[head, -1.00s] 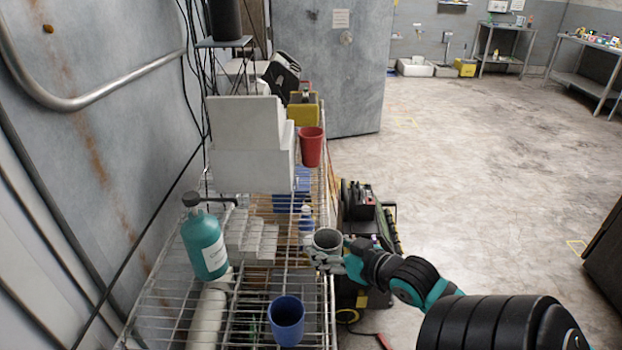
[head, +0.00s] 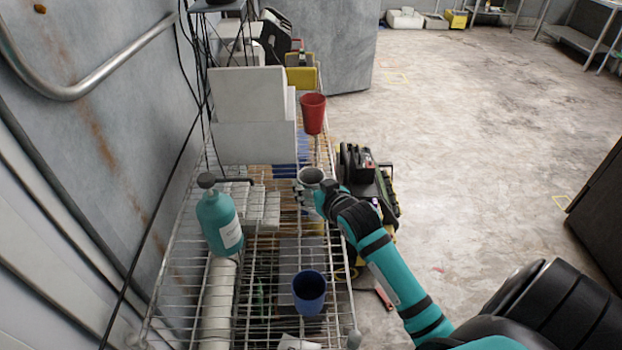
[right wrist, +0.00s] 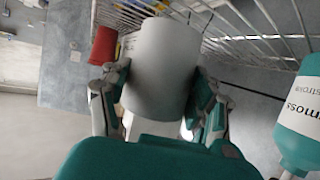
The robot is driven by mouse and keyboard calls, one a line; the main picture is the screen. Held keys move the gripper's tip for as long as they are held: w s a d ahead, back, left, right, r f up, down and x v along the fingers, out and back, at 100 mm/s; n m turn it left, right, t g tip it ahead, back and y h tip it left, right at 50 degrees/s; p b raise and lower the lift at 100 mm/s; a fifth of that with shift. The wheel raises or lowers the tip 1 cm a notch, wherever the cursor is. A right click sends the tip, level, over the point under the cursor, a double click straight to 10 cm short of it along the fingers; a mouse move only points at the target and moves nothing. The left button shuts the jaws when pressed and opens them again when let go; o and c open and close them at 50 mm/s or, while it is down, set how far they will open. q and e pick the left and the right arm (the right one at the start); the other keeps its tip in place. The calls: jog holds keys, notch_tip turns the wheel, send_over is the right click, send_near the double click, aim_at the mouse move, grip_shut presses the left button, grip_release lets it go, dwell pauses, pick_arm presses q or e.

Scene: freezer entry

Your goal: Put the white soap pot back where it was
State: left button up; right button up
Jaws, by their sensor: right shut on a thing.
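The white soap pot (head: 311,175) is in my right gripper (head: 312,192), at the right edge of the wire rack (head: 172,296). In the right wrist view the white pot (right wrist: 163,66) fills the space between the two fingers of my right gripper (right wrist: 158,90), which are shut on its sides. In the head view I look down into its open top. I cannot tell whether its base touches the rack. My left gripper does not show.
A teal bottle (head: 218,218) stands on the rack at left and a blue cup (head: 309,292) at the front. A red cup (head: 313,113) stands behind the pot, beside white boxes (head: 250,120). Dark cases (head: 368,185) stand on the floor right of the rack.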

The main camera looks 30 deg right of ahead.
aim_at(310, 176)
jog(key=w, duration=0.1)
jog(key=w+d, duration=0.1)
jog(key=w, duration=0.1)
jog(key=shift+w+d+f+p, duration=0.1)
jog(key=shift+w+d+p, duration=0.2)
jog(key=shift+w+p, duration=0.1)
jog(key=shift+w+d+f, duration=0.15)
jog(key=shift+w+d, duration=0.2)
jog(key=shift+w, duration=0.25)
jog(key=shift+f, duration=0.4)
notch_tip(310, 176, down, 2)
jog(key=shift+f+p, duration=0.1)
jog(key=shift+p, duration=0.5)
jog(key=shift+f, duration=0.45)
jog(key=o, duration=1.2)
jog(key=shift+c, duration=0.2)
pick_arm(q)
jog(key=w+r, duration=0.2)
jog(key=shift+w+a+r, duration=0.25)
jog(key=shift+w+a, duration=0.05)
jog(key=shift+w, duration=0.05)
pick_arm(e)
jog(key=shift+o, duration=0.5)
